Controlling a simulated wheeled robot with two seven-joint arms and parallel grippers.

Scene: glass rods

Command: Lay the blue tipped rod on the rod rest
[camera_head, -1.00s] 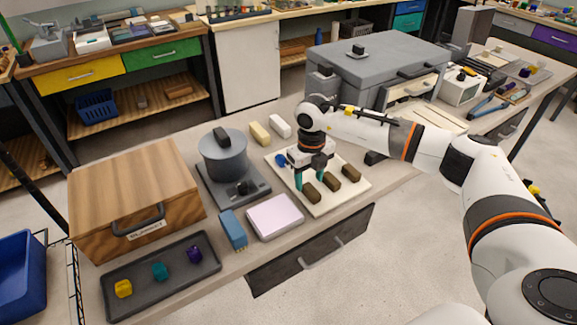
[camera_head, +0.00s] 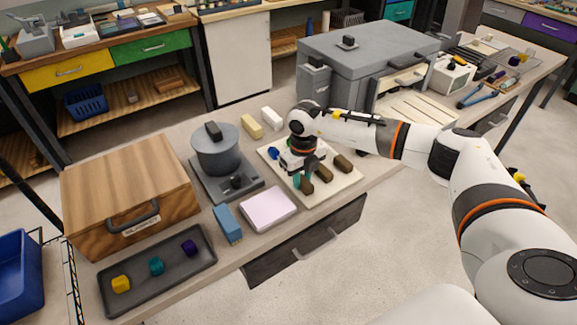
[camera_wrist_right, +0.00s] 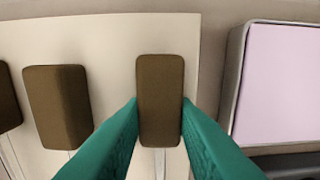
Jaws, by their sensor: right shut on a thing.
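A white board (camera_head: 332,191) holds three brown blocks like rod handles; in the wrist view thin pale shafts run from them. A blue tip (camera_head: 273,153) shows at the board's far left, in line with the leftmost handle (camera_head: 307,188). My right gripper (camera_head: 303,181), with teal fingers, is shut on that handle, which stands between the fingertips in the wrist view (camera_wrist_right: 160,95). The handle appears to be still at the board. The far part of its rod is hidden by the gripper. I cannot tell for sure which object is the rod rest. My left gripper is out of view.
A pink pad (camera_head: 268,208) and a blue block (camera_head: 227,224) lie left of the board. A pot on a grey base (camera_head: 216,150), a wooden box (camera_head: 128,190) and a dark tray (camera_head: 130,295) stand further left. A grey chest (camera_head: 370,60) and a pale grooved board (camera_head: 415,108) are behind.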

